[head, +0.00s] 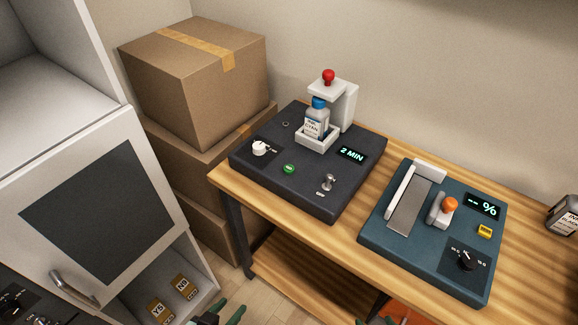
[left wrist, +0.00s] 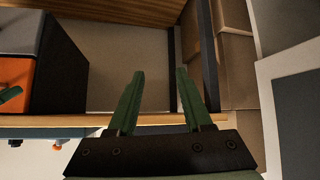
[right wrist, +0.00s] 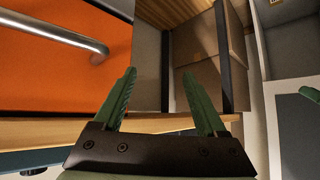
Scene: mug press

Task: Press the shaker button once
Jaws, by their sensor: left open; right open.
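The shaker (head: 262,180) is a dark box at the left end of the wooden table in the head view. A white holder on it carries a blue-capped bottle (head: 316,119) under a white arm with a red knob (head: 328,76). Its display (head: 352,154) reads 2 MIN. A round green button (head: 289,169) sits on its top near the front, and nothing touches it. My left gripper (head: 222,311) is open and empty at the bottom edge, in front of the table; it also shows in the left wrist view (left wrist: 160,73). My right gripper (right wrist: 158,73) is open and empty.
A teal device (head: 378,232) with an orange knob stands right of the shaker. A dark bottle (head: 564,214) is at the right edge. Stacked cardboard boxes (head: 180,85) and a white cabinet (head: 150,190) are on the left. An orange panel with a metal bar (right wrist: 70,60) is near my right gripper.

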